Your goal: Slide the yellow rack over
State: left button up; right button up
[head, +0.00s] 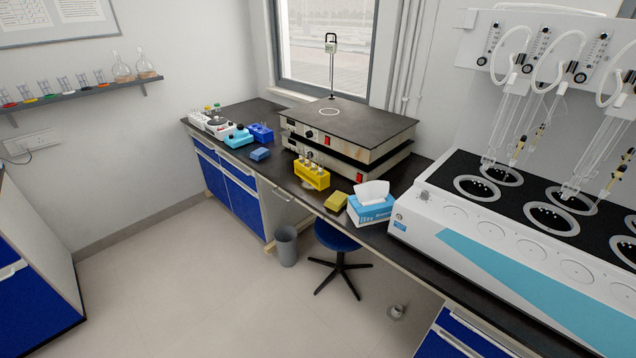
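The yellow rack (312,177) stands on the dark bench, in front of the stacked hot plates and left of the tissue box. It holds several upright glass tubes. Something pale sits at its lower front edge, too small to make out. Neither of my grippers shows in the head view.
A yellow sponge (336,201) and a blue tissue box (371,204) lie to the right of the rack. A blue sponge (260,154) lies to its left. The stacked hot plates (350,128) stand behind it. The large distiller (520,240) fills the right. A stool (336,237) stands below.

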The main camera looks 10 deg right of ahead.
aim_at(319, 182)
jog(key=i+j+z, duration=0.2)
jog(key=i+j, duration=0.2)
jog(key=j, duration=0.2)
jog(key=i+j, duration=0.15)
jog(key=j, duration=0.15)
jog(key=i+j+z, duration=0.15)
jog(key=j, duration=0.2)
jog(key=i+j+z, duration=0.2)
jog(key=i+j, duration=0.15)
jog(key=j, duration=0.35)
jog(key=i+j+z, duration=0.1)
jog(key=j, duration=0.25)
